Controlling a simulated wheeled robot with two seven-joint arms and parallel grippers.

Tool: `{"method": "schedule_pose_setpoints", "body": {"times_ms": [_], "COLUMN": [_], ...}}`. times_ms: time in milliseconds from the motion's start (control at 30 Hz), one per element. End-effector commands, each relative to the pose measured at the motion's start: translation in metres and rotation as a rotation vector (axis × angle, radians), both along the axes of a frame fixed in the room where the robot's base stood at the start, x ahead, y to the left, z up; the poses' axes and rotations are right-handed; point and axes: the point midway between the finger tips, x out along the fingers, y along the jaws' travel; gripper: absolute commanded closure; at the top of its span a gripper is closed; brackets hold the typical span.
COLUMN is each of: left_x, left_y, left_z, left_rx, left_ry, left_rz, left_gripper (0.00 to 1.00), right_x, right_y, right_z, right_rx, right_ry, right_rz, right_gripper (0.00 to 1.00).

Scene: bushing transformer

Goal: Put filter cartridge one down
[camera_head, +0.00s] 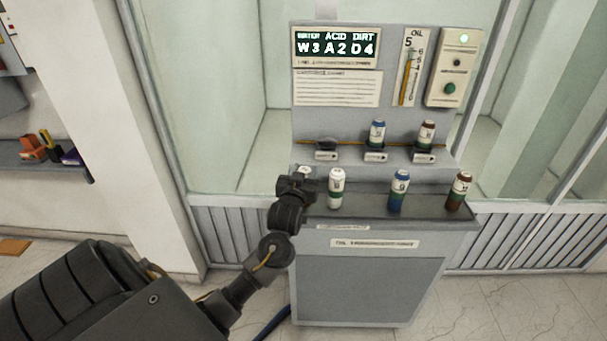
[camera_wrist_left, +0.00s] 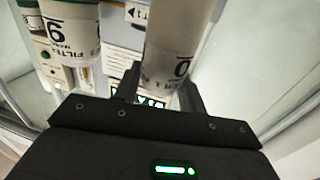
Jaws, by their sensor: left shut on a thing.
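My left gripper (camera_head: 302,182) is over the left end of the grey cabinet's front shelf (camera_head: 368,207). In the left wrist view its fingers (camera_wrist_left: 160,88) are closed around a pale cartridge (camera_wrist_left: 173,40) with dark print, partly cut off by the frame. In the head view my gripper hides nearly all of this cartridge. I cannot tell whether its base touches the shelf. My right gripper is not in view.
A blue cartridge (camera_head: 399,190) and a brown one (camera_head: 460,190) stand further right on the front shelf. Behind, a blue cartridge (camera_head: 377,134) and a brown one (camera_head: 427,134) sit in holders; the left holder (camera_head: 326,150) has no cartridge. A lit display (camera_head: 336,45) is above.

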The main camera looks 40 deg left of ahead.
Motion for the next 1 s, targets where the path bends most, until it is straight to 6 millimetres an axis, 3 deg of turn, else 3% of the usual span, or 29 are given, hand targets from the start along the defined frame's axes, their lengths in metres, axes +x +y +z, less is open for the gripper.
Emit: {"method": "schedule_pose_setpoints", "body": {"times_ms": [67, 100, 267, 633, 1000], "left_x": [0.000, 0.000, 0.000, -0.002, -0.067], "left_y": [0.000, 0.000, 0.000, -0.001, -0.033], "left_z": [-0.003, -0.004, -0.003, 0.000, -0.003], "left_rx": [0.000, 0.000, 0.000, 0.000, -0.005], "left_ry": [0.000, 0.001, 0.001, 0.001, 0.001], "left_rz": [0.000, 0.000, 0.000, -0.001, -0.001], "left_gripper": [1.00, 0.58, 0.38, 0.38, 0.38], "right_x": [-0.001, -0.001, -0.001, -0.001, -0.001], "right_y": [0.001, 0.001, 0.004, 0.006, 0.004], "right_z": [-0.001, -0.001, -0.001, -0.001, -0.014], "right_rx": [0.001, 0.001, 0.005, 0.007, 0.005], "right_ry": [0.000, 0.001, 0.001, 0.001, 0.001], "right_rz": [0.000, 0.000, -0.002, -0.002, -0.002], "right_gripper": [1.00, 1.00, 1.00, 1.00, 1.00]}}
